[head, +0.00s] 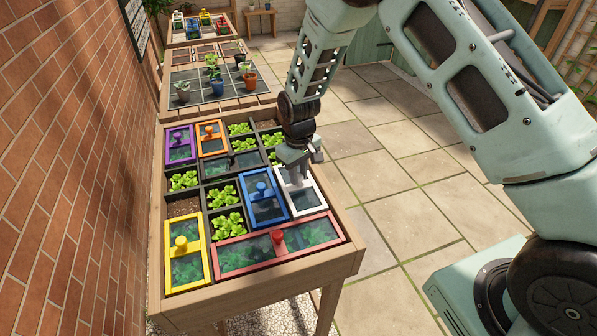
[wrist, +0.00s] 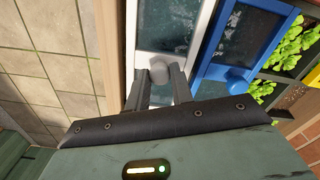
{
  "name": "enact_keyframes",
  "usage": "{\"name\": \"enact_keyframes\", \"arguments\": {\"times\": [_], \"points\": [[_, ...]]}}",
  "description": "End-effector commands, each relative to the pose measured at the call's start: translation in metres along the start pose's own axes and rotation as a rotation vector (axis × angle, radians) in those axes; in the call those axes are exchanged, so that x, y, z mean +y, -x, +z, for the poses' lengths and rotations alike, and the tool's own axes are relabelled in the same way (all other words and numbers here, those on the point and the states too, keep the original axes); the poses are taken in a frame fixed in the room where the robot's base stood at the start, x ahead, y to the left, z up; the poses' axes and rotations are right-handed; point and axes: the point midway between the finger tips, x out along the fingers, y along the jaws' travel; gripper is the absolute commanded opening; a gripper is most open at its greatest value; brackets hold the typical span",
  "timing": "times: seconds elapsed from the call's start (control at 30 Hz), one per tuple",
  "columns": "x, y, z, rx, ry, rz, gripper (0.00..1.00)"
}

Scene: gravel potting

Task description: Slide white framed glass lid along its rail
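The white framed glass lid (head: 304,196) lies at the right side of the planter grid, just right of the blue lid. In the wrist view the white lid (wrist: 175,30) shows its frame, dark glass panes and a pale round knob (wrist: 159,68). My gripper (head: 295,170) is above this lid and hides part of it in the head view. In the wrist view my gripper (wrist: 160,75) has its two grey fingers on either side of the knob, with no clear gap, so it looks shut on it.
A blue lid (head: 262,199) lies close beside the white lid. A red lid (head: 235,260) runs along the near edge; a yellow lid (head: 185,268) is at near left. Purple (head: 180,144) and orange (head: 209,138) lids are at the far end. Paving right of the planter is clear.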

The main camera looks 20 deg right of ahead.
Motion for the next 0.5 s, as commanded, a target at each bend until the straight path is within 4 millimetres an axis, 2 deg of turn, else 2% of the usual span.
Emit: {"name": "enact_keyframes", "arguments": {"times": [0.03,0.07,0.1,0.37,0.5], "points": [[0.0005,0.0010,-0.0008,0.002,0.000,0.001,0.34],[0.0005,0.0009,-0.0008,0.002,0.000,0.001,0.42],[0.0005,0.0009,-0.0007,0.002,0.000,0.001,0.45],[0.0003,0.0010,-0.0006,0.001,0.000,0.000,0.45],[0.0003,0.0101,-0.0012,0.003,0.000,0.001,0.45]]}}
